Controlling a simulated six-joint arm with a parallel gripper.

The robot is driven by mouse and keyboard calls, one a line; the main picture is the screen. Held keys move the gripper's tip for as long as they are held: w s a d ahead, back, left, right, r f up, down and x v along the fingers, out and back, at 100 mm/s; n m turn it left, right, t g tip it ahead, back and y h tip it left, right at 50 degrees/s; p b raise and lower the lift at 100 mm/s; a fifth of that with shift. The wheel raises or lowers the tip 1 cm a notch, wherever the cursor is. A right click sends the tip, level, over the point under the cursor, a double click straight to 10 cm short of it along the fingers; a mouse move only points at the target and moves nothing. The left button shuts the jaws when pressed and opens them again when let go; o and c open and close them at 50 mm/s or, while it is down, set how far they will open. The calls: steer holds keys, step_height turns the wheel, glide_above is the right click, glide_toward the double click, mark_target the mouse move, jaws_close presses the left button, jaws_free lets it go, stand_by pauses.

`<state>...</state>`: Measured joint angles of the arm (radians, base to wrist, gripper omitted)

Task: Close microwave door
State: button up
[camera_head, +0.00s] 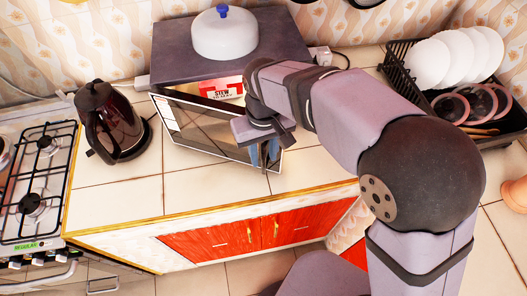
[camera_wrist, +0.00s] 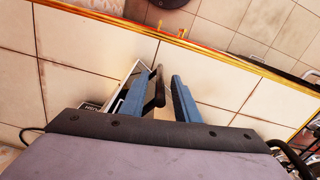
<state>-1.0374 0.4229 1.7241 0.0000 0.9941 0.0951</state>
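The microwave (camera_head: 175,62) stands on the counter at the back in the head view. Its door (camera_head: 200,132) is partly open, swung out towards the front with its free end at the right. A red and white box (camera_head: 219,88) shows inside the microwave. My gripper (camera_head: 268,153) is at the door's free end. In the wrist view my gripper's (camera_wrist: 162,77) blue fingers are apart, with the black door handle (camera_wrist: 153,92) between them, closer to the left finger. Whether a finger touches the handle is unclear. My arm hides the microwave's right front.
A dark kettle (camera_head: 107,120) is left of the door, beside the gas stove (camera_head: 38,185). A dish rack (camera_head: 400,70) with plates is at the right. The tiled counter in front of the door is clear.

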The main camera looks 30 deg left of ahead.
jaws_close()
steer(key=shift+w, duration=0.1)
steer(key=w+a+n+p, duration=0.3)
steer(key=w+p, duration=0.1)
steer(key=w, duration=0.3)
steer(key=w+a+n+p, duration=0.3)
steer(key=w+p, duration=0.1)
steer(key=w, duration=0.3)
steer(key=shift+w+a+r, duration=0.15)
steer(key=shift+w+a, duration=0.15)
steer(key=shift+w, duration=0.1)
steer(key=shift+w+a+r, duration=0.1)
